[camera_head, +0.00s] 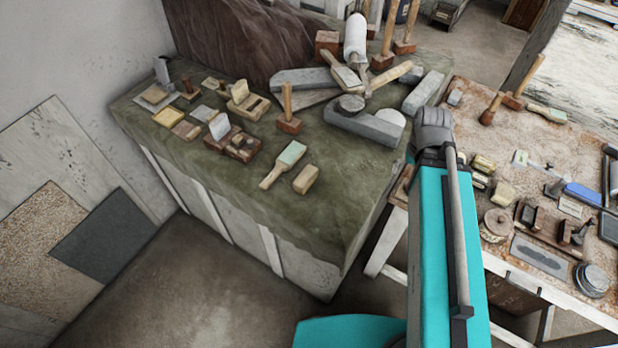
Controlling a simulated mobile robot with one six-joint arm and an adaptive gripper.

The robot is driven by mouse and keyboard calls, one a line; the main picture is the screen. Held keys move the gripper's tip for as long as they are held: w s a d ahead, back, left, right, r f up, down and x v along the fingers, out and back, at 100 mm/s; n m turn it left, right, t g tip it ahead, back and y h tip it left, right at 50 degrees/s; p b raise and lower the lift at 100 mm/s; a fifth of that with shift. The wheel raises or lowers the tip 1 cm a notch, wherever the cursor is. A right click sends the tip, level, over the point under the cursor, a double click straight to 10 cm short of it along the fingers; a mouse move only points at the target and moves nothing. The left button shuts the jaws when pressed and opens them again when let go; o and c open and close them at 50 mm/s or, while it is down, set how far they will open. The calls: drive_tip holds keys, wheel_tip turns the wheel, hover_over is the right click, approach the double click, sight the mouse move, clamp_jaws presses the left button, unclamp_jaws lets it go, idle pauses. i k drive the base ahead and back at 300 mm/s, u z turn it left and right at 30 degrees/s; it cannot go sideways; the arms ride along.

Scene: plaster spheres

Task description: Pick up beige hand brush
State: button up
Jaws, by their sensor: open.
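A hand-brush-shaped tool (283,165) with a beige wooden handle and a pale greenish head lies near the front edge of the green-covered table (240,190). Its handle points down-left. A small beige block (306,179) lies just right of it, apart from it. A similar tool (547,112) lies on the right-hand workbench. I cannot tell for sure which is the named brush. My gripper (433,118), dark grey at the end of my teal arm, appears over the gap between table and bench, well right of the first tool. It is open; its fingers are hard to make out.
A wooden mallet (289,110) stands behind the first tool. Several blocks and planes lie to its left. Grey stone pieces (365,122) lie at the table's right. The right workbench (590,140) is crowded with tools. The table's front strip is mostly bare.

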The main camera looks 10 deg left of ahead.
sight(303, 183)
drive_tip(key=u, duration=1.2)
